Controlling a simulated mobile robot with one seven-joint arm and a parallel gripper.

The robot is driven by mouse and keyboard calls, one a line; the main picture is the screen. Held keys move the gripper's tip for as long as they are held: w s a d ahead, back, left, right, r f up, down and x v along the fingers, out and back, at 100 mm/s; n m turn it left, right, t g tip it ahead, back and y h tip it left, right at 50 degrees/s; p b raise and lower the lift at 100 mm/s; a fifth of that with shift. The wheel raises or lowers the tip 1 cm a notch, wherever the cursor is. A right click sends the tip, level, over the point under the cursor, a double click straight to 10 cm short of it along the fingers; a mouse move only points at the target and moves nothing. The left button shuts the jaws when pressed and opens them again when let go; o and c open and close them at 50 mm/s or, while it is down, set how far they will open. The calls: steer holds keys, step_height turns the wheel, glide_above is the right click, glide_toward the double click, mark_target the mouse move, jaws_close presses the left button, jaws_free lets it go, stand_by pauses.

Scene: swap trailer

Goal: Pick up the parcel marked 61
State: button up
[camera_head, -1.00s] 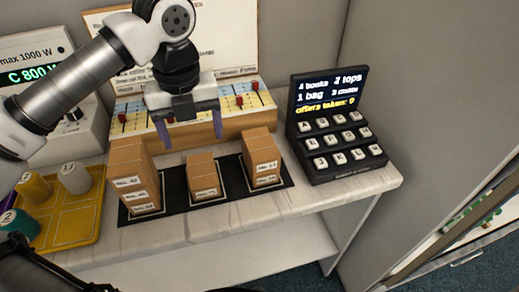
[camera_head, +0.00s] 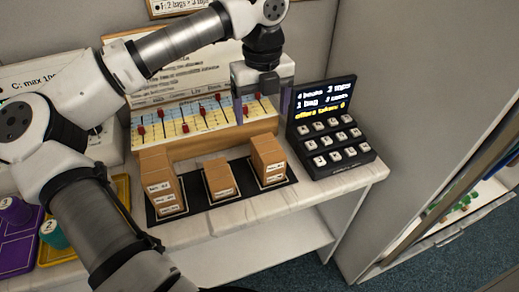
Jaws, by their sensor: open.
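Brown cardboard parcels with small white labels stand on a black mat (camera_head: 198,202). A tall left stack (camera_head: 160,182) shows several labels, a low single parcel (camera_head: 219,181) is in the middle, and a right stack (camera_head: 267,160) shows two labels. The label numbers are too small to read, so I cannot tell which parcel is 61. My gripper (camera_head: 262,108) is open and empty, fingers pointing down, above and behind the right stack in the picture. It is apart from the parcels.
A black keypad console (camera_head: 334,140) with a lit screen stands right of the mat. A wooden slider board (camera_head: 205,128) stands behind the parcels. A yellow tray (camera_head: 122,187) and a purple tray (camera_head: 22,247) with numbered pieces are at left. The counter's front strip (camera_head: 250,214) is clear.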

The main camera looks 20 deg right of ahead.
mark_target(268, 147)
steer(key=f, duration=0.2)
steer(key=d+f+p, duration=0.1)
steer(key=f, duration=0.2)
steer(key=f+p, duration=0.1)
steer(key=f, duration=0.2)
steer(key=shift+s+d, duration=0.15)
steer(key=shift+d, duration=0.25)
steer(key=shift+w+f+p, duration=0.2)
steer(key=shift+f+p, duration=0.35)
steer(key=shift+f, duration=0.8)
steer(key=shift+w+f+p, duration=0.15)
steer(key=shift+f+p, duration=0.35)
steer(key=shift+f, duration=0.8)
steer(key=c, duration=1.1)
